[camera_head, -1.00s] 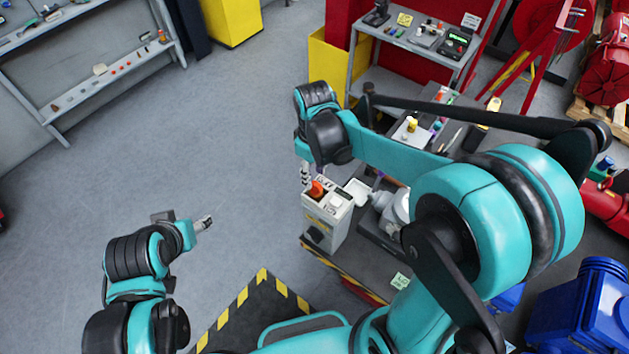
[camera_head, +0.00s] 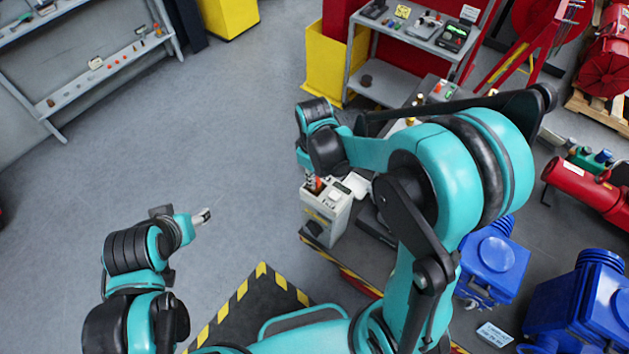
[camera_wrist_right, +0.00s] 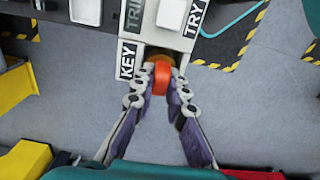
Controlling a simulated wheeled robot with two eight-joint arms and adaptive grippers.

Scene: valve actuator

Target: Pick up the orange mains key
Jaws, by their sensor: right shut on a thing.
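The orange mains key (camera_wrist_right: 161,77) stands at a brass-coloured round seat on the end of a pale control box (camera_wrist_right: 146,14) marked KEY, TRIP and TRY. My right gripper (camera_wrist_right: 161,76) is shut on the key, with a fingertip on each side of it. In the head view, the box (camera_head: 322,210) stands on the bench, and the right gripper (camera_head: 312,182) points down at its top, partly hiding the key. My left gripper (camera_head: 203,216) is far from the box, over open floor. It is too small to tell whether it is open.
A white tray (camera_head: 356,186) lies beside the box on the dark bench. Blue valve units (camera_head: 492,262) stand to the right. A grey shelf trolley (camera_head: 385,86) is behind, and my right arm hides part of the bench.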

